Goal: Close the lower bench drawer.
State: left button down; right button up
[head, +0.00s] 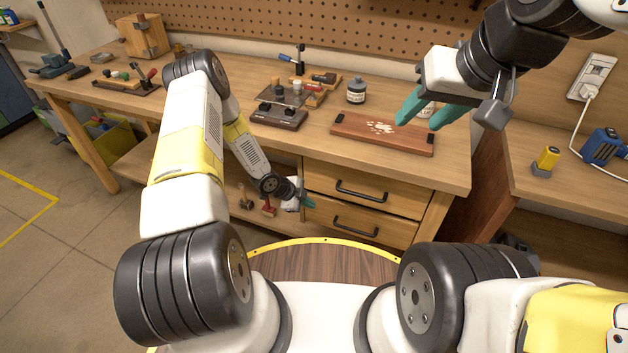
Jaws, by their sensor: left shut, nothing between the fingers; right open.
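The bench has two wooden drawers at its right end. The upper drawer (400,197) has a dark bar handle. The lower drawer (345,237) sits beneath it with its own dark handle (355,226). The lower front looks close to flush with the bench; I cannot tell whether a small gap is left. My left gripper (308,203) is shut and empty, with its teal fingertips at the upper left edge of the lower drawer front; contact is unclear.
A cutting board (385,143) with pale crumbs, a dark bottle (356,90) and a tool stand (277,117) are on the bench top. Red-headed tools (268,207) lie on the lower shelf near my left gripper. A side table (570,190) stands to the right.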

pick_arm(q)
jog(key=a+r+n+t+y, duration=0.1)
jog(key=a+r+n+y, duration=0.3)
jog(key=r, duration=0.7)
jog(key=s+a+r+n, duration=0.1)
jog(key=a+r, duration=0.4)
jog(key=r, duration=0.7)
jog(key=a+r+n+t+y, duration=0.1)
jog(key=a+r+n+y, duration=0.3)
jog(key=r, duration=0.7)
jog(key=s+d+r+n+h, duration=0.15)
jog(key=s+r+n, duration=0.65)
jog(key=s+r, duration=0.9)
jog(key=s+d+r+n+h, duration=0.2)
jog(key=s+d+r, duration=0.1)
jog(key=s, duration=0.7)
jog(key=shift+n, duration=0.4)
jog(key=shift+d+r+h, duration=0.1)
jog(key=shift+h, duration=0.15)
